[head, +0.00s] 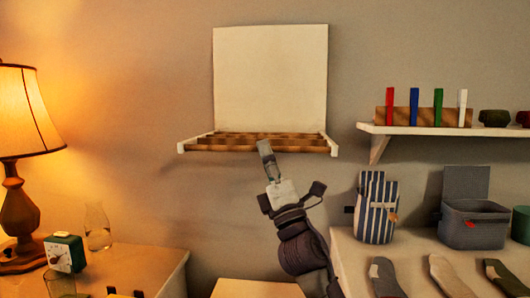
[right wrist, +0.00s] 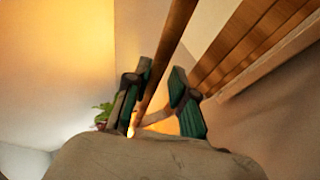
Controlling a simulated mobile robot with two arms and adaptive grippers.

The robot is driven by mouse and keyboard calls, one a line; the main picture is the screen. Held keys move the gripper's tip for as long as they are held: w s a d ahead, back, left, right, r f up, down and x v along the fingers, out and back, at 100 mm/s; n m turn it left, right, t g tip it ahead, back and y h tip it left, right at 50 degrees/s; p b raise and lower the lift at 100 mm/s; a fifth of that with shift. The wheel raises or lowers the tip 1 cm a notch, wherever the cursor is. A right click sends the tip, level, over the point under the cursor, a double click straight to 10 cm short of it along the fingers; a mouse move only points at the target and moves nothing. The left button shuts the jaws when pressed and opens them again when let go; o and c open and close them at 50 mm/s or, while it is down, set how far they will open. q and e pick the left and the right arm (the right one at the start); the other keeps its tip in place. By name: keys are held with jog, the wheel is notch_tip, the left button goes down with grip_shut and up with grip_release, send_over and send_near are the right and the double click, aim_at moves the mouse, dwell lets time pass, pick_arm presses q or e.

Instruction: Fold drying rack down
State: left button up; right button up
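The drying rack is a wall-mounted frame with a white upright back panel (head: 270,78) and a slatted wooden shelf part (head: 225,141) that stands out roughly level from the wall, between white side arms. My right gripper (head: 265,150) reaches up from below to the front edge of the slatted part. In the right wrist view its two fingers (right wrist: 160,105) are apart, and a wooden bar (right wrist: 172,50) runs up between them in the picture. I cannot tell whether the fingers touch the bar. My left gripper is not clearly seen.
A lit lamp (head: 20,110), a glass carafe (head: 97,228) and a small clock (head: 65,253) stand on the left table. A wall shelf (head: 400,129) with coloured pegs is at right. Below it are a striped bag (head: 376,210), a grey basket (head: 473,225) and socks (head: 447,277).

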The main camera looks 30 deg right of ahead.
jog(key=shift+o, duration=1.2)
jog(key=shift+w+d+f, duration=0.35)
jog(key=shift+w, duration=0.15)
jog(key=shift+s+a, duration=0.1)
jog(key=shift+r, duration=0.1)
jog(key=shift+s+a, duration=0.1)
jog(key=v, duration=1.2)
